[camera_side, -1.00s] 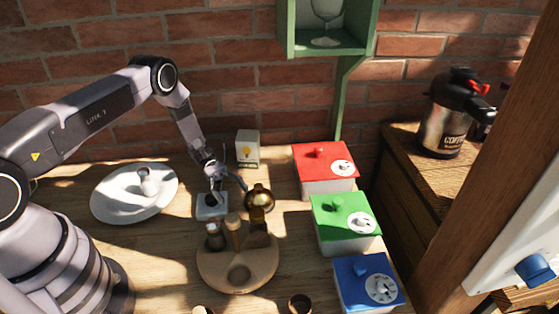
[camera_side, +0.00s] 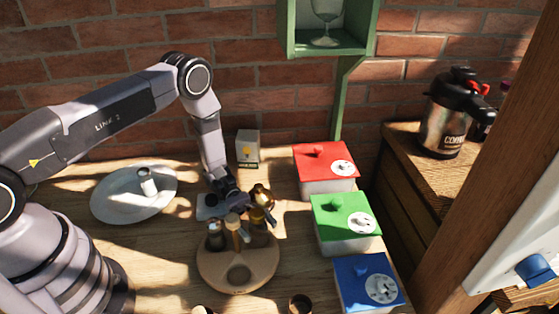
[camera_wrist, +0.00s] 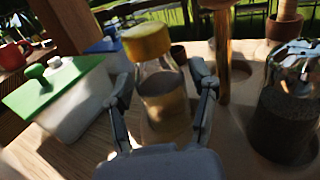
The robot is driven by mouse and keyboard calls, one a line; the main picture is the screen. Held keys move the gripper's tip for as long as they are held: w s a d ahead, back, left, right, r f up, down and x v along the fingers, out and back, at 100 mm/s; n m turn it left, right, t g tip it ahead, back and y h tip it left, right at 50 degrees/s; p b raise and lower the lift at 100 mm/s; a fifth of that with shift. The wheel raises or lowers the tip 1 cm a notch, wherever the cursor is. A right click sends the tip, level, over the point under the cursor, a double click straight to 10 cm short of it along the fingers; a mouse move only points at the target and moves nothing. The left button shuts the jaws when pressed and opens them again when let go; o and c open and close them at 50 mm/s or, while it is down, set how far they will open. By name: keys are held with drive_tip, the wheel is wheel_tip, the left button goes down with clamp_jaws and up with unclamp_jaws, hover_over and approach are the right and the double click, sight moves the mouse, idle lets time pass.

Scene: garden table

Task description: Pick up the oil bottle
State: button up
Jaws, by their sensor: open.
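In the side view the oil bottle (camera_side: 262,198) stands upright at the back right of a round wooden rack (camera_side: 238,283), partly hidden by my gripper. My gripper (camera_wrist: 160,106) is open, with one finger on each side of the bottle in the wrist view. I cannot tell whether either finger touches the glass. In the side view my gripper (camera_side: 259,221) reaches down to the bottle from the back left.
A dark-filled jar (camera_wrist: 288,115) and the rack's wooden post (camera_wrist: 223,60) stand close beside the bottle. Red (camera_side: 325,170), green (camera_side: 343,222) and blue-lidded (camera_side: 367,283) boxes line the right side. A white plate (camera_side: 112,205) lies left; a small box (camera_side: 248,149) stands behind.

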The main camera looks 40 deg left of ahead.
drive_tip(key=shift+c, duration=0.3)
drive_tip(key=c, duration=0.9)
